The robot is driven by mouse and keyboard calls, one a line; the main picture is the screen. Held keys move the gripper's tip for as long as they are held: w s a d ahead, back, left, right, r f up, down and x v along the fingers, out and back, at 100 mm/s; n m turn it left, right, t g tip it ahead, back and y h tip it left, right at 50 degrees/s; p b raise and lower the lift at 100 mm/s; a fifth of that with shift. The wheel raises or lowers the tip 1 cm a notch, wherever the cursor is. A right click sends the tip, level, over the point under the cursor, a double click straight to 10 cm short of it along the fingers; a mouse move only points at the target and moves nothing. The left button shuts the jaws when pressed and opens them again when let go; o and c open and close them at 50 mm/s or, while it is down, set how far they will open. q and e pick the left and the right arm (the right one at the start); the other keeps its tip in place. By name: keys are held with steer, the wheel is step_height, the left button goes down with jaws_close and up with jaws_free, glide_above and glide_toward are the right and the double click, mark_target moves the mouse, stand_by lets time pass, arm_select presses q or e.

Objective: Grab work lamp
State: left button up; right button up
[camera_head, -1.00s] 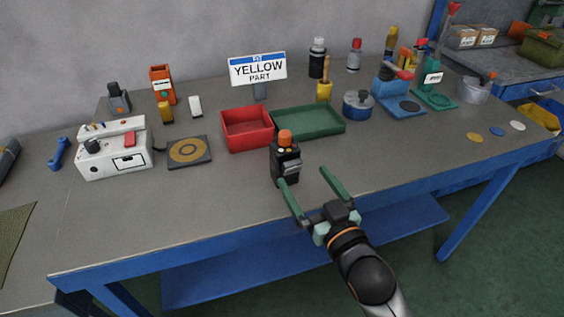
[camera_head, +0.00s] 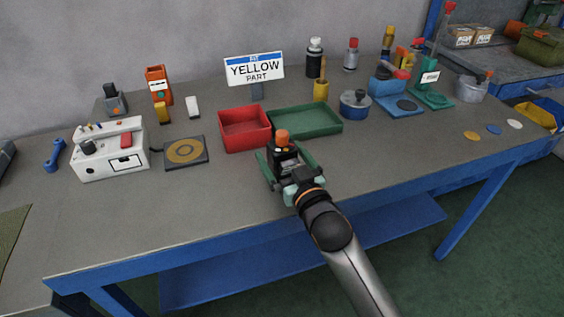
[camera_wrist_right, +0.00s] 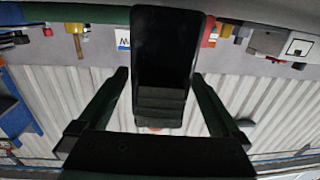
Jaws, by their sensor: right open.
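The work lamp, as I take it, is a small black upright unit with an orange cap (camera_head: 282,137) near the front middle of the bench. My right gripper (camera_head: 280,152) is open, with one green finger on each side of its black body. In the right wrist view the dark body of the lamp (camera_wrist_right: 167,45) stands between the two fingers (camera_wrist_right: 161,78). A narrow gap shows at the left finger; whether the right finger touches cannot be told. The lamp's lower part is hidden behind the gripper. My left gripper is not in view.
A red bin (camera_head: 245,142) and a green tray (camera_head: 325,132) stand just behind the lamp. A dark square pad with a yellow ring (camera_head: 186,167) and a white box device (camera_head: 97,165) lie to the left. The bench's front strip is clear.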

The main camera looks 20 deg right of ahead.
steer(key=shift+c, duration=0.4)
jaws_close()
stand_by(0.4)
